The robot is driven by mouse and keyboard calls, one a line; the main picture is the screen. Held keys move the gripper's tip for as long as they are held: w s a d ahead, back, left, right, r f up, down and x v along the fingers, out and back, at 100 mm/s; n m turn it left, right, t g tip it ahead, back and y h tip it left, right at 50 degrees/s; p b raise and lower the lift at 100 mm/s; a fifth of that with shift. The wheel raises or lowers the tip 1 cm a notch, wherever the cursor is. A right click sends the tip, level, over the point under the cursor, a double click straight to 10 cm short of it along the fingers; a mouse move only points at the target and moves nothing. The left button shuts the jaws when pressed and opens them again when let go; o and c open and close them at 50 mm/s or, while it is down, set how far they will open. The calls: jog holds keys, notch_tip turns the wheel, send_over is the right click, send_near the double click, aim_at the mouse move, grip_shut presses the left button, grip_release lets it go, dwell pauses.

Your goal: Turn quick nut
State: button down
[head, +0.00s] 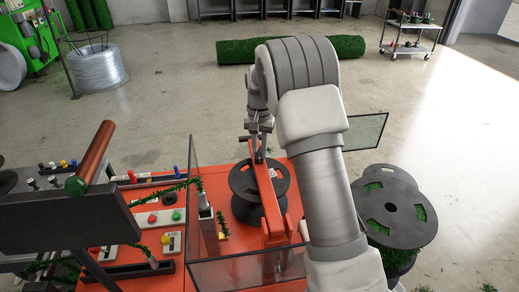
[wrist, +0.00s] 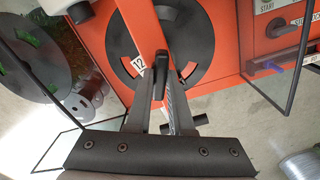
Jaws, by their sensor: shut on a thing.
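The quick nut (wrist: 159,68) shows in the wrist view as a small dark lever-shaped piece in front of the black spool disc (wrist: 198,35). My gripper (wrist: 160,88) is shut on it, with one finger on each side. In the head view my gripper (head: 257,140) is at the upper end of the red arm (head: 268,192) that lies across the black spool (head: 243,190). The nut is too small to make out clearly there, and my arm covers part of the area to the right.
Clear guard panels (head: 193,165) stand beside the spool. A control panel (head: 153,218) with buttons and a brown-handled lever (head: 95,158) are at the left. A second spool (head: 394,205) with green wire is at the right. The floor behind is mostly open.

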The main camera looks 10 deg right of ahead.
aim_at(260, 152)
jog(key=shift+m, duration=0.7)
jog(key=c, duration=0.8)
grip_release()
notch_tip(260, 152, up, 18)
jog(key=shift+f, duration=0.25)
